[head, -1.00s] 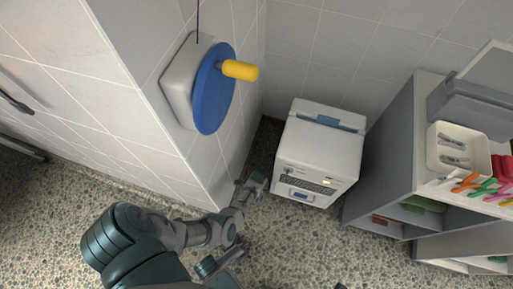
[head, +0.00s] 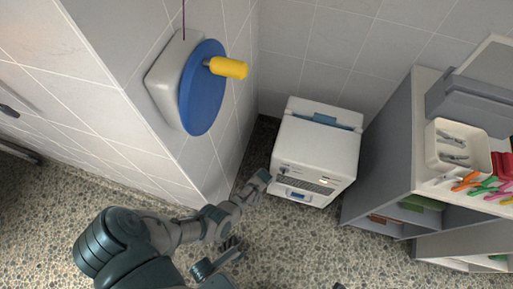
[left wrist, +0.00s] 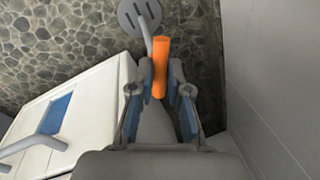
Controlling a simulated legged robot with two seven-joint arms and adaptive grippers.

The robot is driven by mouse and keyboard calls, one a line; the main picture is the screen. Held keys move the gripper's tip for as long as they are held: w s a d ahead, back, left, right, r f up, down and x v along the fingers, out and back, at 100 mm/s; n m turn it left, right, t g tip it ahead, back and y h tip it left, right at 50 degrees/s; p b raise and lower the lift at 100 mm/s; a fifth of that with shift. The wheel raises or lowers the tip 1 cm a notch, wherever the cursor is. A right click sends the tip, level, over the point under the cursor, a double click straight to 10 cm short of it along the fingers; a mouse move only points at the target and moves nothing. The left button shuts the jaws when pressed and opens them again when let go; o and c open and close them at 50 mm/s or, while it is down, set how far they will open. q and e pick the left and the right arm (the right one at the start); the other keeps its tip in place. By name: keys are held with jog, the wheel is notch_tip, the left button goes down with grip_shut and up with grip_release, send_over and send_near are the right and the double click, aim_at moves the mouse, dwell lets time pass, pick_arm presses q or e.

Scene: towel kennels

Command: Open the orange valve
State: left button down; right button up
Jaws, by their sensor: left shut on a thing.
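The orange valve handle (left wrist: 161,66) shows in the left wrist view as a short upright bar. It sits between the two fingers of my left gripper (left wrist: 160,75), which is shut on it. A thin grey pipe runs beside the handle toward a slotted grey disc (left wrist: 140,15). In the head view my left gripper (head: 261,179) is low by the wall corner, beside the white machine (head: 318,150). The orange handle cannot be made out there.
A blue wheel (head: 203,100) with a yellow knob (head: 229,68) juts from the wall above my left arm. The white machine stands close to the right of my gripper. A grey shelf unit (head: 390,150) holds a cutlery tray (head: 438,134). Pebbled floor (head: 300,245) is open in front.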

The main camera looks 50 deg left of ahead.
pick_arm(q)
jog(key=n, duration=0.2)
jog(key=shift+s+a+f+n+g, duration=0.1)
jog(key=shift+s+f+n+g, duration=0.2)
jog(key=shift+s+g, duration=0.1)
jog(key=shift+n+b, duration=0.3)
jog(key=c, duration=1.3)
grip_release()
jog(key=shift+o, duration=0.8)
jog(key=shift+w+r, duration=0.1)
jog(key=shift+w, duration=0.1)
